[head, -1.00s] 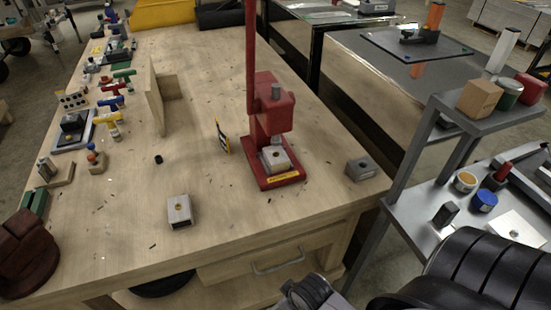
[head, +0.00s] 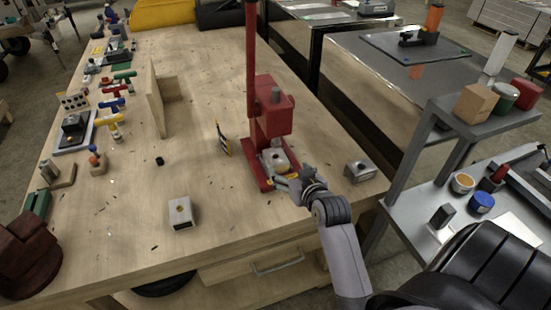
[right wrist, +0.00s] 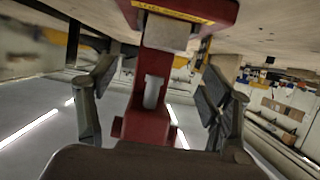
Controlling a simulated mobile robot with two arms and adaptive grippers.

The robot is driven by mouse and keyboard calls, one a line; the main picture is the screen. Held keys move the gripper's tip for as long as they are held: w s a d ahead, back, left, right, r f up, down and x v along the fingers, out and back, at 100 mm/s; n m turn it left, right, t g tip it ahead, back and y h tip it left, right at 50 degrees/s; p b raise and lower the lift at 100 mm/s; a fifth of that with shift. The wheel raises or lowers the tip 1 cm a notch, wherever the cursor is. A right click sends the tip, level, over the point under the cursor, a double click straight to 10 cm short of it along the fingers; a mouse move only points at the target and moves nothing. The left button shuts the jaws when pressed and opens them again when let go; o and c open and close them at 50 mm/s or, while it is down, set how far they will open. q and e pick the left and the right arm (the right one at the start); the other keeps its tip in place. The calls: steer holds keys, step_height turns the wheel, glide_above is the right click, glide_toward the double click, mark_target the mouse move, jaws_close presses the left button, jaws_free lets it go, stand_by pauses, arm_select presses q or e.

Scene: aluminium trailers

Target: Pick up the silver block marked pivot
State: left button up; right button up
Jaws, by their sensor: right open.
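Three silver blocks stand on the wooden workbench (head: 225,225); I cannot read a pivot mark on any of them. One silver block (head: 280,158) sits on the base of the red press (head: 272,115), partly behind my right gripper. It also shows in the right wrist view (right wrist: 168,32). Another silver block (head: 181,214) is at the front left, and a third (head: 360,171) is near the right edge. My right gripper (head: 280,180) is at the front of the press base, open, its fingers apart on either side of the press in the wrist view. My left gripper is not in view.
A wooden bracket (head: 156,100) and a small yellow-black sign (head: 222,139) stand left of the press. Coloured tools line the bench's left side. A grey shelf cart (head: 455,115) stands to the right. The bench's front middle is mostly clear.

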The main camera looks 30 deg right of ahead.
mark_target(276, 156)
steer(key=x, duration=0.4)
steer(key=shift+w+d+p, duration=0.1)
steer(key=shift+w+p, duration=0.05)
steer(key=shift+p, duration=0.15)
steer(key=x, duration=0.1)
steer(key=p+x, duration=0.1)
steer(key=x, duration=0.2)
steer(key=shift+w+r, duration=0.2)
steer(key=shift+w, duration=0.2)
steer(key=shift+w+f+p, duration=0.2)
steer(key=shift+w+p, duration=0.1)
steer(key=shift+w, duration=0.05)
steer(key=shift+s, duration=0.1)
steer(key=shift+c, duration=0.5)
steer(key=shift+r, duration=0.1)
steer(key=c, duration=1.4)
